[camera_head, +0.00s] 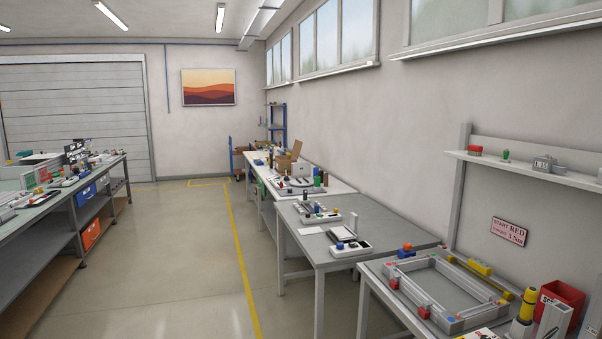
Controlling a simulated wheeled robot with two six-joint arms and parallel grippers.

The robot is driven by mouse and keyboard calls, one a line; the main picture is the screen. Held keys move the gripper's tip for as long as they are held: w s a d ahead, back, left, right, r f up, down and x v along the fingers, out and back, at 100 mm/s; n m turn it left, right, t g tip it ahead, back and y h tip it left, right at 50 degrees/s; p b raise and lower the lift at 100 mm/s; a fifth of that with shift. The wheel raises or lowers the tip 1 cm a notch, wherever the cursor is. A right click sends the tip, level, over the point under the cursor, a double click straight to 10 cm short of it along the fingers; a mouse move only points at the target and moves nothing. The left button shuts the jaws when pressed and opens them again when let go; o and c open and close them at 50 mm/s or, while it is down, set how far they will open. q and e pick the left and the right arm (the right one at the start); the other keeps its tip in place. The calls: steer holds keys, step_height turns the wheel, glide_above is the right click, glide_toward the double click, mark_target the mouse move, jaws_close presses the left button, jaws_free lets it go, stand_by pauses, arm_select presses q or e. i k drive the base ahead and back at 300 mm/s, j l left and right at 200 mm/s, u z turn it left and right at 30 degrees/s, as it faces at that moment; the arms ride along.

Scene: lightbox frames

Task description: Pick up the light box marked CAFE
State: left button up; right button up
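No lettering that reads CAFE can be made out in the head view. Small dark panels with light marks (76,152) stand on the left workbench, too small to read. An empty rectangular grey frame (432,305) with red, blue and yellow pieces on it lies on the near right bench. Neither of my grippers is in view.
A long workbench (62,197) with blue and orange bins below runs along the left. Grey tables (385,235) line the right wall. A red bin (561,300) and a yellow-topped tool (527,305) stand at bottom right. The floor aisle (180,250) between is clear.

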mark_target(299, 169)
steer(key=u, duration=0.55)
steer(key=i+u, duration=0.1)
steer(key=i, duration=1.15)
steer(key=i+l, duration=0.15)
steer(key=i, duration=1.1)
steer(key=i+j, duration=0.1)
steer(key=i, duration=7.2)
steer(key=i+l+z, duration=0.15)
steer(key=i+z, duration=0.2)
steer(key=i, duration=0.2)
steer(key=i+z, duration=0.35)
steer(key=i, duration=0.25)
